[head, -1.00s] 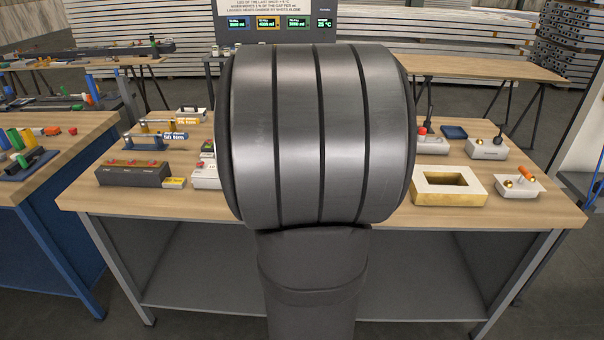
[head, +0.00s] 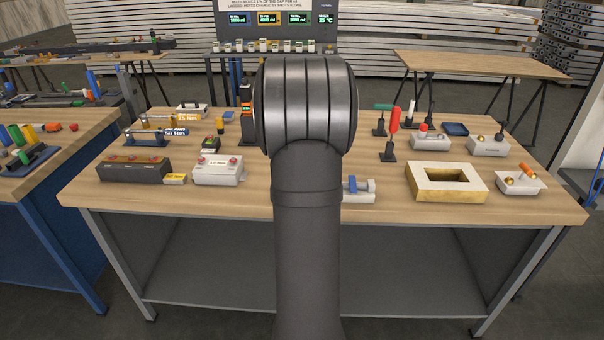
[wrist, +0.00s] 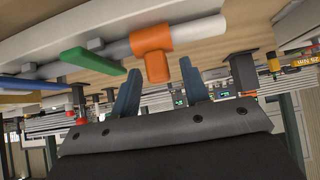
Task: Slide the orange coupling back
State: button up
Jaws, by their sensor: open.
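The orange coupling (wrist: 152,48) sits around a grey-white rod (wrist: 195,30) in the wrist view. It is T-shaped, with a short stem pointing down the picture toward my gripper. My gripper (wrist: 159,68) is open, its two blue-grey fingers pointing at the rod. The lower end of the stem appears between the two fingertips. I cannot tell whether the fingers touch it. I cannot pick out the coupling for sure in the head view, and my gripper does not show there, because my own arm covers the middle.
A green handle (wrist: 92,60) lies left of the coupling, with a blue bar (wrist: 30,83) farther left. In the head view, the wooden bench (head: 340,222) holds several fixtures, including a white block with a square opening (head: 418,184). The bench's front strip is clear.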

jog(key=shift+w+f, duration=0.15)
grip_shut()
jog(key=shift+a, duration=2.65)
grip_release()
jog(key=shift+a, duration=0.15)
